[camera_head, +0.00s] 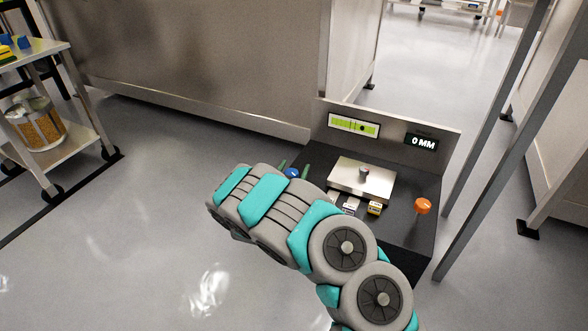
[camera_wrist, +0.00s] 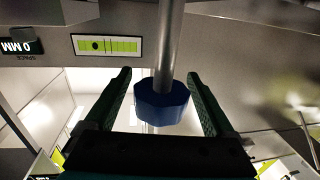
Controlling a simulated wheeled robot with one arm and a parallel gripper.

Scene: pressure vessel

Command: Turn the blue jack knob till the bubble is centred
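The blue jack knob (camera_wrist: 163,104) is a faceted knob on a metal rod. It stands between the two dark green fingers of my gripper (camera_wrist: 160,76), with a gap on each side. My gripper is open. In the head view the knob (camera_head: 292,173) shows at the left edge of the black bench, partly hidden by my arm. The bubble level (camera_head: 353,125) is a yellow-green strip on the upright back panel. Its dark bubble sits right of the middle in the head view. In the wrist view the level (camera_wrist: 107,45) appears upside down, with the bubble left of the middle.
A display (camera_head: 422,143) beside the level reads 0 MM. A metal plate with a grey knob (camera_head: 364,174) and an orange knob (camera_head: 422,206) are on the bench. Grey posts stand at the right. A cart (camera_head: 50,156) stands far left.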

